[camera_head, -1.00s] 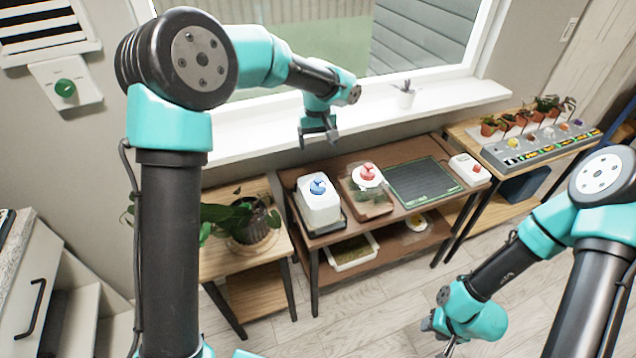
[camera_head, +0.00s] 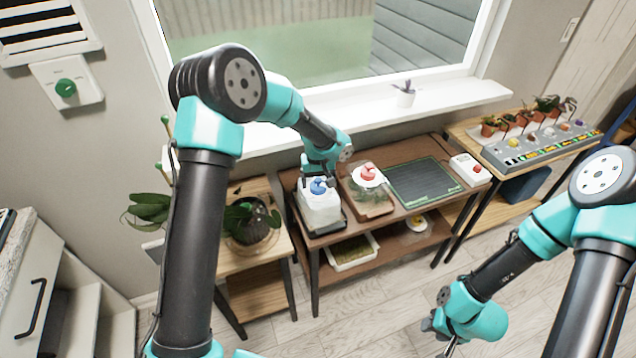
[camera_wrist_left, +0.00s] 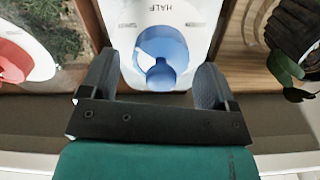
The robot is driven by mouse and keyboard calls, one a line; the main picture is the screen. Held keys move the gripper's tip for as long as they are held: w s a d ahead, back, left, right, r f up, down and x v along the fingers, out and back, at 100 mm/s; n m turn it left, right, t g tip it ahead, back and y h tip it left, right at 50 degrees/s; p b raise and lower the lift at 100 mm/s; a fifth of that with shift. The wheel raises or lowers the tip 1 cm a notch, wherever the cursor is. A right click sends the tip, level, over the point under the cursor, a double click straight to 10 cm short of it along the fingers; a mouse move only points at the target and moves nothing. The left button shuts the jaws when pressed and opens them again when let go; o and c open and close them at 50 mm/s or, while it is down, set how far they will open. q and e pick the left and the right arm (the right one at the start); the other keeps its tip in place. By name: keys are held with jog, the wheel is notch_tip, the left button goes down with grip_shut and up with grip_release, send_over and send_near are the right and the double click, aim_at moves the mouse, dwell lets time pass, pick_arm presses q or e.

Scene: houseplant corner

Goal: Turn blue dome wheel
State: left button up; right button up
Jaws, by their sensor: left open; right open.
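The blue dome wheel (camera_head: 318,186) sits on top of a white box-shaped housing (camera_head: 320,213) on the brown bench. It also shows in the left wrist view (camera_wrist_left: 161,58), below the word HALF. My left gripper (camera_head: 318,176) is at the wheel from the window side. In the left wrist view its open fingers (camera_wrist_left: 158,80) lie to either side of the wheel's near part, with gaps between finger and wheel. Whether a finger touches the wheel I cannot tell. My right gripper (camera_head: 446,335) is open and empty over the floor at the lower right.
A red knob (camera_head: 368,172) on a white lid stands just right of the white housing. A dark mat (camera_head: 424,182) and a white box with a red button (camera_head: 470,169) lie further right. A potted plant (camera_head: 252,222) stands to the left. The window sill (camera_head: 440,100) runs behind.

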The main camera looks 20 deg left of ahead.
pick_arm(q)
jog(key=shift+f, duration=0.6)
jog(key=c, duration=0.9)
